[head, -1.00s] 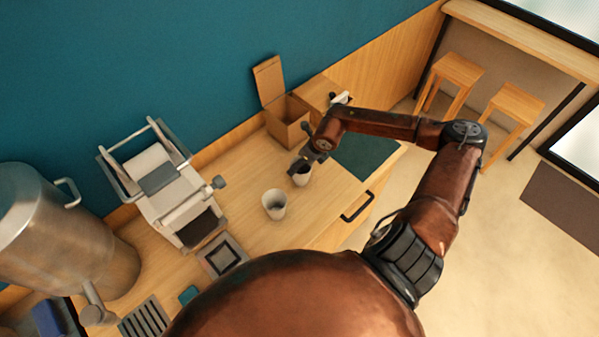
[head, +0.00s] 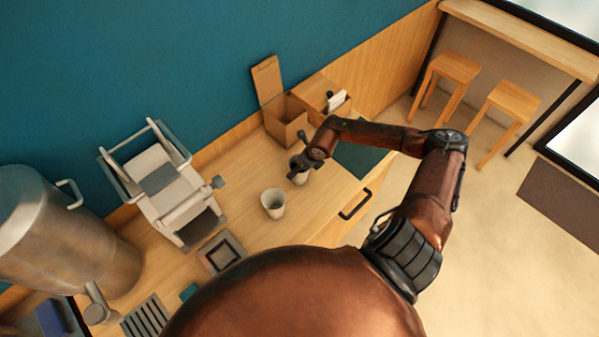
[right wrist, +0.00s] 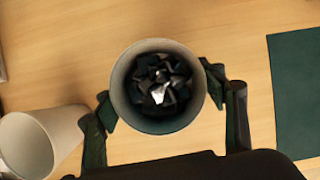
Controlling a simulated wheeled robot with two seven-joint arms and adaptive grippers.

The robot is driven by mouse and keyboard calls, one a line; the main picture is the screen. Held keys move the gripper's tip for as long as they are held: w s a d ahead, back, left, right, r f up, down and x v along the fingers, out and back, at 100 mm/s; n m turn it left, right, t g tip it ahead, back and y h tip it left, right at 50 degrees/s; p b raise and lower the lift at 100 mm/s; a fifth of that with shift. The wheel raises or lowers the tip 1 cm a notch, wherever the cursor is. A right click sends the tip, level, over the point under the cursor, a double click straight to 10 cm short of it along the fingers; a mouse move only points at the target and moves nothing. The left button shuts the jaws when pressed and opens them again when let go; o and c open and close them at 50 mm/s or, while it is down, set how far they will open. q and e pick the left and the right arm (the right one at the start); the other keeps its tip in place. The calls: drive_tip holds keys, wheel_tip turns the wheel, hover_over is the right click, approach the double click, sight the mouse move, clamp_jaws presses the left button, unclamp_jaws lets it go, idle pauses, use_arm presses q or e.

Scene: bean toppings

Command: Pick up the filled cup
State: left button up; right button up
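The filled cup (right wrist: 117,88) is a pale cup with dark, glossy chunks inside. It stands upright in the middle of the right wrist view, and it also shows on the counter in the head view (head: 298,175). My right gripper (right wrist: 163,100) has one finger on each side of the cup, close against its wall. Whether the fingers press on it cannot be told. The gripper partly covers the cup in the head view (head: 307,155). My left gripper is not in view.
A second pale cup (head: 273,203) stands close by, and shows at the left of the right wrist view (right wrist: 28,145). Open boxes (head: 285,122) stand behind. A dark green mat (right wrist: 298,95) lies to the right. A machine (head: 165,190) stands left.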

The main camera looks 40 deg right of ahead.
drive_tip(key=c, duration=1.1)
drive_tip(key=shift+r, duration=0.2)
